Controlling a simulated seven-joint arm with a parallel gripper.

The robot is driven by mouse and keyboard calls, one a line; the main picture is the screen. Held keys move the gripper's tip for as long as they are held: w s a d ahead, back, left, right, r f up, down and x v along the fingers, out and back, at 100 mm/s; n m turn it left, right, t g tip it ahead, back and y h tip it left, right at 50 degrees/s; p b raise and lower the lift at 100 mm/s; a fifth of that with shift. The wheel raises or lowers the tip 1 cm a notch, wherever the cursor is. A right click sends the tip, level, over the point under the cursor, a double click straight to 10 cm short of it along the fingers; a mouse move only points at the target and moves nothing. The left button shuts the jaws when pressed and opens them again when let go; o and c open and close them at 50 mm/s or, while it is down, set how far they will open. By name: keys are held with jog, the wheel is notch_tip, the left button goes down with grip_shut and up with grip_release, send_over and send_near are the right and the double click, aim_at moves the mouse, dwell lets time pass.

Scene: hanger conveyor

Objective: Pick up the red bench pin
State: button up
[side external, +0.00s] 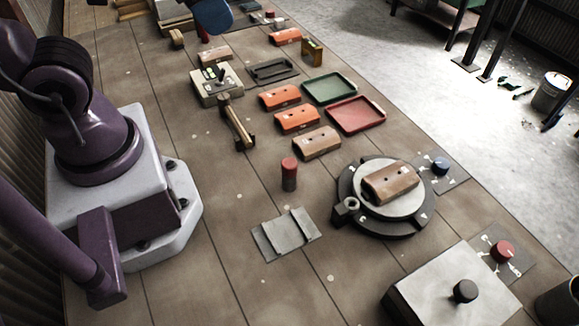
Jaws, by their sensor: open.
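The red bench pin (289,174) is a short upright cylinder standing on the wooden bench near the middle of the side external view. Its top is brighter red than its shaded side. Nothing touches it. My gripper is not visible in this view; only my purple arm parts and pale base show at the left.
A grey plate (286,235) lies in front of the pin. A round turntable (345,215) bearing a brown block (391,183) stands to its right. A tan block (317,142), orange blocks (297,119) and a hammer-like tool (236,124) lie behind. Bare bench lies left of the pin.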

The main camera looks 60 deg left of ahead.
notch_tip(320, 180, down, 4)
jog(key=w+d+g, duration=0.2)
jog(key=n+g, duration=0.3)
jog(key=n, duration=1.6)
send_over(290, 163)
notch_tip(290, 163, down, 12)
jog(key=f, duration=0.1)
notch_tip(290, 163, down, 12)
jog(key=shift+c, duration=0.3)
jog(key=c, duration=0.9)
jog(key=shift+c, duration=0.2)
